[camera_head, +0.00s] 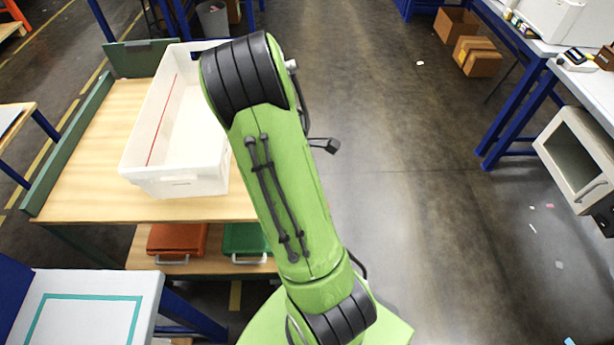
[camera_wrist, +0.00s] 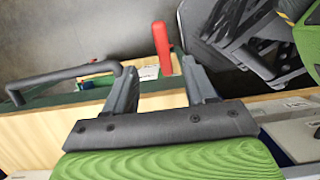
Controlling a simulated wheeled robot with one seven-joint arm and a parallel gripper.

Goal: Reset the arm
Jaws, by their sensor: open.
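My green arm with black ribbed joints (camera_head: 285,185) rises through the middle of the head view, its upper link leaning left toward the white bin. My gripper is hidden in that view. In the wrist view my gripper (camera_wrist: 159,68) shows two grey fingers spread apart, with nothing held between them. Beyond the fingers are a red upright piece (camera_wrist: 161,42) and a dark bar-shaped handle (camera_wrist: 65,78), near a pale wooden board (camera_wrist: 40,138). I cannot tell whether the fingers touch anything.
A white bin (camera_head: 150,150) stands on a wooden table (camera_head: 85,180) left of my arm. Orange (camera_head: 178,240) and green (camera_head: 243,238) cases lie on its lower shelf. Open grey floor (camera_head: 430,200) is to the right, then a blue-legged bench (camera_head: 510,125) and a cream cabinet (camera_head: 575,150).

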